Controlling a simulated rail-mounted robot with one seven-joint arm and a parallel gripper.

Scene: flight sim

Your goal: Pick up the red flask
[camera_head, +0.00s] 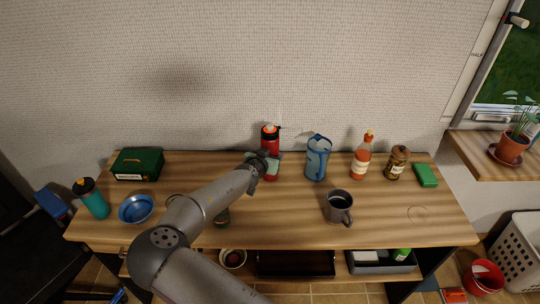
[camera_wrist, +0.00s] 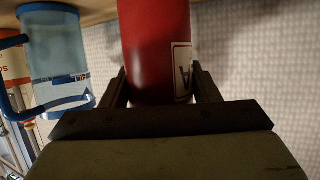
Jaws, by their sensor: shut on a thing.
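The red flask (camera_head: 270,138) stands upright at the back of the wooden table, close to the wall. It has a dark cap with an orange part on top. My gripper (camera_head: 264,163) reaches it from the front and covers part of its lower body. In the wrist view the red flask (camera_wrist: 157,50) lies between the two fingers of my gripper (camera_wrist: 162,88), with a white label on its right side. The fingers are shut around its body. I cannot tell whether its base touches the table.
A blue pitcher (camera_head: 317,159) stands just right of the flask; it also shows in the wrist view (camera_wrist: 58,60). Further right are an orange bottle (camera_head: 362,160), a brown jar (camera_head: 396,163) and a green block (camera_head: 425,176). A grey mug (camera_head: 338,208) stands in front. A green box (camera_head: 138,163) sits left.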

